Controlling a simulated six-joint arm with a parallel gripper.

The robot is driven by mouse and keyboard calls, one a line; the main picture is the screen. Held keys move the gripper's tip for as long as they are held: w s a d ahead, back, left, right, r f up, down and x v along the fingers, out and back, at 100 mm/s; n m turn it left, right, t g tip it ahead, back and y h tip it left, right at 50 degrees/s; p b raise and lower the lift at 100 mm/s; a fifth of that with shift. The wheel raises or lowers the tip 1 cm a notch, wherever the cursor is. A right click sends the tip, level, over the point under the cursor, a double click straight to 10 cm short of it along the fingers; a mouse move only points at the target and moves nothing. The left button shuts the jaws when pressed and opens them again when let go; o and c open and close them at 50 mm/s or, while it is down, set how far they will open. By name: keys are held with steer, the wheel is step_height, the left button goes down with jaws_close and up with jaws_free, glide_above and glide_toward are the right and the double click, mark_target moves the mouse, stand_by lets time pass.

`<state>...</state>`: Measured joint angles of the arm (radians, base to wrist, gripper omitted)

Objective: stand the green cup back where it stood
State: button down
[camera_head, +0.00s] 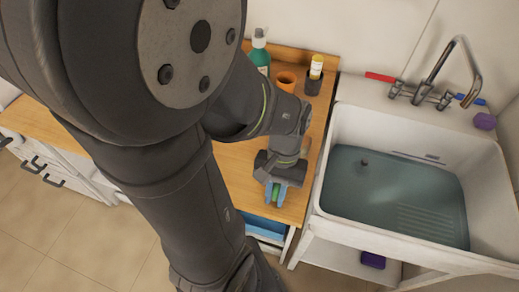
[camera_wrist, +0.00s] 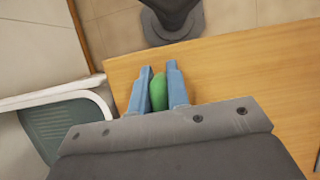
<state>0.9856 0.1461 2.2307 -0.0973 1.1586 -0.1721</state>
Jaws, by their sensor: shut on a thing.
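My gripper (camera_head: 275,194) is shut on the green cup (camera_head: 276,189), near the front edge of the wooden counter (camera_head: 238,178). In the wrist view the green cup (camera_wrist: 158,93) shows between the two blue fingers of my gripper (camera_wrist: 159,88), and the wooden counter (camera_wrist: 240,70) lies around and beneath them. Only a small part of the cup shows, so I cannot tell whether it touches the counter or how it is tilted.
A sink (camera_head: 328,190) with water is to the right. An open drawer (camera_head: 266,231) is below the front edge.

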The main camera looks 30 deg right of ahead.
steer(key=c, duration=1.4)
jaws_free()
steer(key=v, duration=1.2)
steer(key=shift+r, duration=0.15)
steer(key=x, duration=1.2)
steer(key=shift+f, duration=0.3)
steer(key=shift+r, duration=1.55)
